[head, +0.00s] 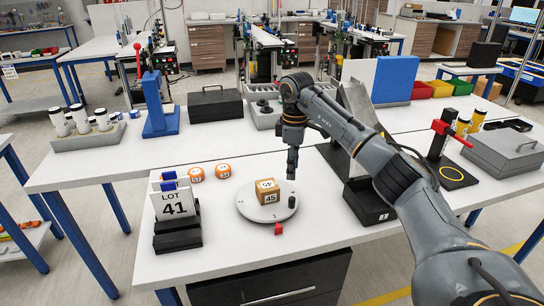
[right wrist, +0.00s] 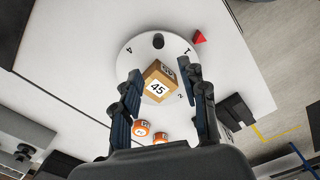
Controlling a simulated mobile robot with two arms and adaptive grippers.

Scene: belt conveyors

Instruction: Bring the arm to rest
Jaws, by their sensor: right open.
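My right arm reaches in from the right in the head view. Its gripper (head: 292,166) points down above the back right part of a round white turntable (head: 253,212). In the right wrist view the fingers of the right gripper (right wrist: 162,80) are spread apart, with nothing held between them. A cardboard box (head: 267,193) marked 45 sits on the turntable, below and apart from the fingers; it also shows in the right wrist view (right wrist: 158,73). My left gripper is not in view.
A black cylinder (head: 292,202) stands on the turntable's right edge. A red piece (head: 278,229) lies in front of it. Orange rolls (head: 195,174) and a LOT 41 sign (head: 173,203) stand left. A black case (head: 214,104) is behind. A grey stand (head: 358,122) is close to my arm.

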